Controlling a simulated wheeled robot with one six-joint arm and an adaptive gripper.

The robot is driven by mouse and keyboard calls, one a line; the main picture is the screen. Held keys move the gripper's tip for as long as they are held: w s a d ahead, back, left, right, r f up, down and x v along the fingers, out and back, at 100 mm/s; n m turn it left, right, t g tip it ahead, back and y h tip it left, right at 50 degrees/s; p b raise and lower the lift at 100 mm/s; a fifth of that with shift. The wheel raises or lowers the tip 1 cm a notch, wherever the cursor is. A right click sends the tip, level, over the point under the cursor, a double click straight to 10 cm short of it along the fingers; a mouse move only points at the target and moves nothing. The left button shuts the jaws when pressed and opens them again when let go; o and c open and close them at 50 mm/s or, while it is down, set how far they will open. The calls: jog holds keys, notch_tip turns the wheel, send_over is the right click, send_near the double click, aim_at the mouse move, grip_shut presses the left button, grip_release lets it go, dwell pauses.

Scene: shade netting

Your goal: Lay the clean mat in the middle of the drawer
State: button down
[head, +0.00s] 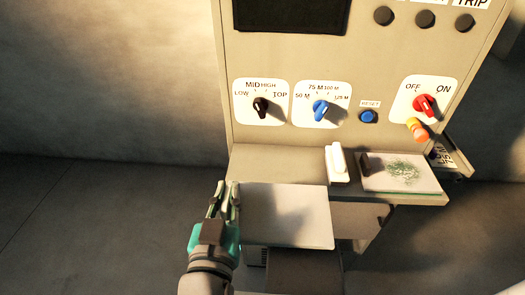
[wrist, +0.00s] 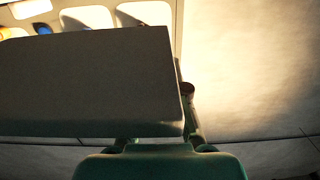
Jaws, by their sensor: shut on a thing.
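My gripper (head: 226,194) is shut on the left edge of a flat, pale, clean mat (head: 287,216). The mat is held out roughly level in front of the panel's ledge, with a soft shadow on it. In the wrist view the mat's shaded grey face (wrist: 88,85) fills much of the left side, with my gripper (wrist: 160,138) at its lower edge. A dark flat surface (head: 305,272) shows below the mat; I cannot tell whether it belongs to the drawer. The mat hides much of what lies beneath it.
The panel's ledge (head: 275,163) bears a white block (head: 337,163) and a pale pad with green marks (head: 405,172), a dark block at its left end. Above are a black knob (head: 261,106), blue knob (head: 321,109) and red knob (head: 425,105). Floor at left is clear.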

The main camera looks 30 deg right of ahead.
send_over(244, 163)
jog(key=shift+s+a+f, duration=0.1)
jog(key=shift+f, duration=0.35)
jog(key=shift+s+a+f, duration=0.1)
jog(key=shift+f, duration=2.65)
jog(key=shift+w+d+f, duration=0.15)
jog(key=shift+f, duration=0.15)
jog(key=shift+f, duration=0.1)
jog(key=c, duration=1.2)
grip_release()
